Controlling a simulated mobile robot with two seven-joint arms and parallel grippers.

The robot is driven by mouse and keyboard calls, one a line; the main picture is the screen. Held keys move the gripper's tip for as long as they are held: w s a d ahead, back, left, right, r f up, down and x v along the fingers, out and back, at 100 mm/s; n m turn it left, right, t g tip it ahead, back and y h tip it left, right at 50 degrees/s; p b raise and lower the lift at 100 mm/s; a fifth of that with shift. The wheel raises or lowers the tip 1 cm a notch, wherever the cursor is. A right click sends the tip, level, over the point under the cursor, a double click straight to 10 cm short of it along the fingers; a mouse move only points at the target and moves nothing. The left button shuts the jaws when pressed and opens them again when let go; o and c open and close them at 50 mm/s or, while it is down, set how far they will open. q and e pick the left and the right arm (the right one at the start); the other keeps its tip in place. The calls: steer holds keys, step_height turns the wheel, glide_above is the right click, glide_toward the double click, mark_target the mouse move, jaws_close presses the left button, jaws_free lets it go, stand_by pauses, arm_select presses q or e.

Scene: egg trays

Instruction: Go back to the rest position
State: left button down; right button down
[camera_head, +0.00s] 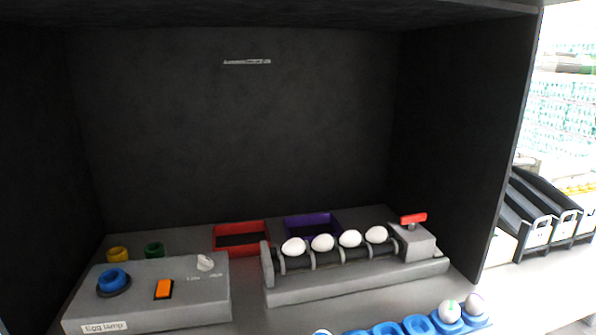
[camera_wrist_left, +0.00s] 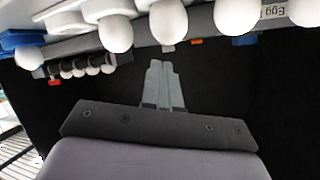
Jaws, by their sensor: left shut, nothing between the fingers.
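My left gripper (camera_wrist_left: 160,68) shows in the left wrist view with its two grey fingers together and nothing between them. It is clear of the objects around it, with dark background around its fingers. Several white eggs (camera_wrist_left: 116,34) line the top of that view, close to the camera. The egg roller with its row of eggs (camera_wrist_left: 80,70) shows smaller at the left. Neither gripper shows in the head view. My right gripper is in neither view.
In the head view a dark booth holds a grey egg lamp box (camera_head: 200,300), a roller stand (camera_head: 340,288) with several eggs, a red tray (camera_head: 240,226) and a purple tray (camera_head: 312,218). A blue egg tray (camera_head: 468,325) is at the front edge. Black chutes (camera_head: 535,205) stand outside right.

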arm_select(q)
steer(key=s+a+f+n+g, duration=0.1)
steer(key=s+f+g, duration=0.45)
steer(key=s, duration=0.45)
steer(key=s+a+f+n+g, duration=0.1)
steer(key=s+f+g, duration=0.45)
steer(key=s, duration=0.45)
steer(key=w+d+f+t+h, duration=0.2)
steer(key=w+d+f+t, duration=0.1)
steer(key=w+f+t, duration=0.4)
steer(key=shift+w+f+m+t, duration=0.15)
steer(key=shift+f+m+t, duration=0.15)
steer(key=shift+f, duration=1.2)
